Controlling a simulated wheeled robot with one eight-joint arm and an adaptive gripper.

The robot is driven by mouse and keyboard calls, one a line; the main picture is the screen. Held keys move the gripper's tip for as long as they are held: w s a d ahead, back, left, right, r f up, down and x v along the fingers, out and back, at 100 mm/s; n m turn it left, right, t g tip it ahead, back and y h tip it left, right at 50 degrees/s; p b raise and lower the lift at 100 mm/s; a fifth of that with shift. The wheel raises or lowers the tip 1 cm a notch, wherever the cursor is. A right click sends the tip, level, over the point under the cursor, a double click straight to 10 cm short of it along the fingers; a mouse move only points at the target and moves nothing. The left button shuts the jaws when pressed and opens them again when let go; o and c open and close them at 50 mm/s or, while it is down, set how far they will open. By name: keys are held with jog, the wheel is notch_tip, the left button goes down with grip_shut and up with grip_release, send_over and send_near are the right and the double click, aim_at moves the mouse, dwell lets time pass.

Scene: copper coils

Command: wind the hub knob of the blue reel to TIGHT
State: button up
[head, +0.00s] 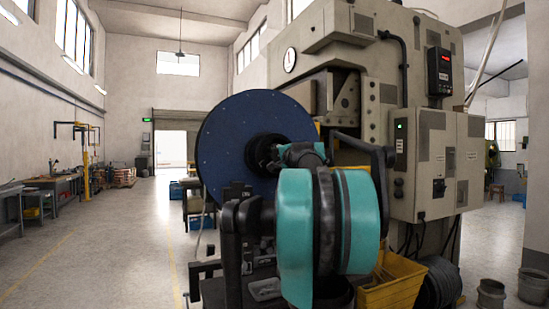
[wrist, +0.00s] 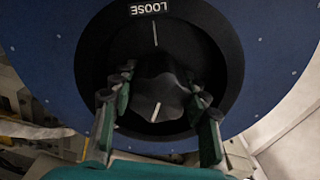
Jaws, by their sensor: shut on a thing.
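The blue reel (head: 222,128) stands upright in the head view, its flat face toward my arm. It fills the wrist view (wrist: 50,50) around a black hub. A dark lobed hub knob (wrist: 163,85) sits at the hub's centre. A "LOOSE" label (wrist: 149,9) is at the top of the hub, with a white line below it. Another white mark on the knob points down. No TIGHT label shows. My gripper (wrist: 160,82) is shut on the knob, one finger on each side. In the head view my gripper (head: 283,158) is at the hub, partly hidden by my arm.
A large grey machine with a control box (head: 436,160) stands close behind and right of the reel. A yellow bin (head: 395,285) is low beside my arm. Workbenches (head: 62,190) line the left wall. The floor (head: 110,255) at left is clear.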

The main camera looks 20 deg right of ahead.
jog(key=m, duration=0.4)
jog(key=shift+r+m, duration=0.1)
jog(key=shift+m, duration=1.7)
jog(key=o, duration=1.2)
jog(key=shift+c, duration=0.2)
jog(key=s, duration=1.2)
jog(key=shift+d, duration=0.2)
